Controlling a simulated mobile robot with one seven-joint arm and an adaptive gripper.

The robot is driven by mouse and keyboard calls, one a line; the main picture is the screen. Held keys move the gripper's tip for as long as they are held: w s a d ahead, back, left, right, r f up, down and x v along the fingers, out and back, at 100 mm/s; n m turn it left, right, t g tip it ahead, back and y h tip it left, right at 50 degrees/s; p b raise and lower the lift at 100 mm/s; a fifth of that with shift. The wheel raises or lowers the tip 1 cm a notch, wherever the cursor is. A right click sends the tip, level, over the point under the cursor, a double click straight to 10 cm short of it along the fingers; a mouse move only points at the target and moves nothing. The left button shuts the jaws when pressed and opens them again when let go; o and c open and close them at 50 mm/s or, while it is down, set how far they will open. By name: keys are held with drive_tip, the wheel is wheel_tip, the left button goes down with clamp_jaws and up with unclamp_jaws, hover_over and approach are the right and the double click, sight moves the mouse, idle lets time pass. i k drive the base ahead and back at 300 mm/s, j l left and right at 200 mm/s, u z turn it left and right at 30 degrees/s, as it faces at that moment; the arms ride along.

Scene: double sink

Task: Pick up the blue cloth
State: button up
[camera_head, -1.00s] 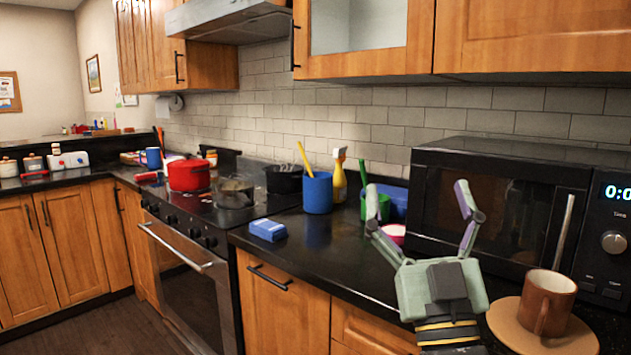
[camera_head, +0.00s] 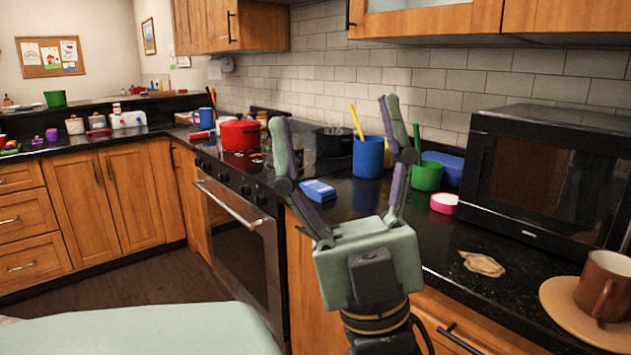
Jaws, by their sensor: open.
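A small folded blue item (camera_head: 318,190), which looks like the blue cloth, lies on the black counter (camera_head: 345,205) just right of the stove. It shows between my gripper's fingers in the picture, with its left end close to the left finger's outline. My gripper (camera_head: 336,112) is open and empty, its two fingers spread wide and pointing up in the picture, away from the camera. It appears in front of the cloth, and no contact with it shows.
A blue cup (camera_head: 368,157), a green cup (camera_head: 427,176) and a pink bowl (camera_head: 444,203) stand behind and right of the cloth. A microwave (camera_head: 545,180), a tan scrap (camera_head: 482,263) and a brown mug (camera_head: 605,285) are farther right. A red pot (camera_head: 240,134) sits on the stove.

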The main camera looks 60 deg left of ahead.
sight(317, 191)
drive_tip(key=u, duration=1.85)
drive_tip(key=i+l+u, duration=0.15)
drive_tip(key=l, duration=0.2)
drive_tip(key=l+u, duration=0.15)
drive_tip(key=l, duration=0.2)
drive_tip(key=i+l+u, duration=0.15)
drive_tip(key=l, duration=0.25)
drive_tip(key=i, duration=0.5)
